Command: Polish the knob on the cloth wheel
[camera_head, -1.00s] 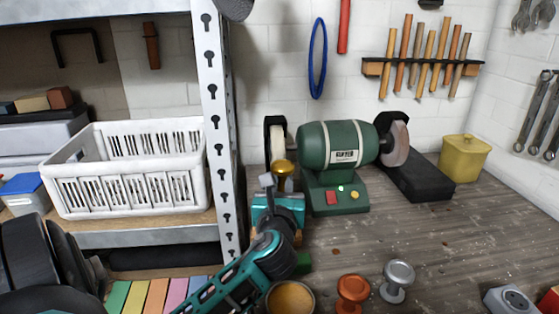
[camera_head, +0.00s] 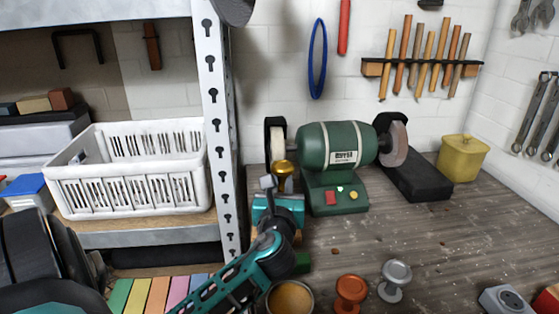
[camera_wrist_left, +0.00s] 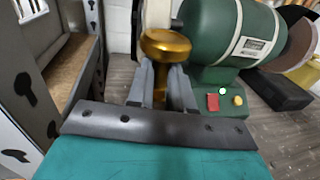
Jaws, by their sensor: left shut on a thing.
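A brass-coloured knob (camera_head: 283,168) is held upright in my left gripper (camera_head: 268,184). The left wrist view shows the knob (camera_wrist_left: 165,45) with its wide head above the two grey fingers, which are shut on its stem. The green bench grinder (camera_head: 336,145) stands on the bench with a pale cloth wheel (camera_head: 278,143) on its left side. The knob is at the lower front of that wheel; I cannot tell whether they touch. The wheel (camera_wrist_left: 157,14) is partly hidden behind the knob in the wrist view. My right gripper is not in view.
An orange-brown knob (camera_head: 350,291), a silver knob (camera_head: 394,280) and a round tin (camera_head: 290,298) stand at the front. A yellow canister (camera_head: 463,158) is at the right. The shelf post (camera_head: 216,120) stands close left of my gripper. The middle of the bench is clear.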

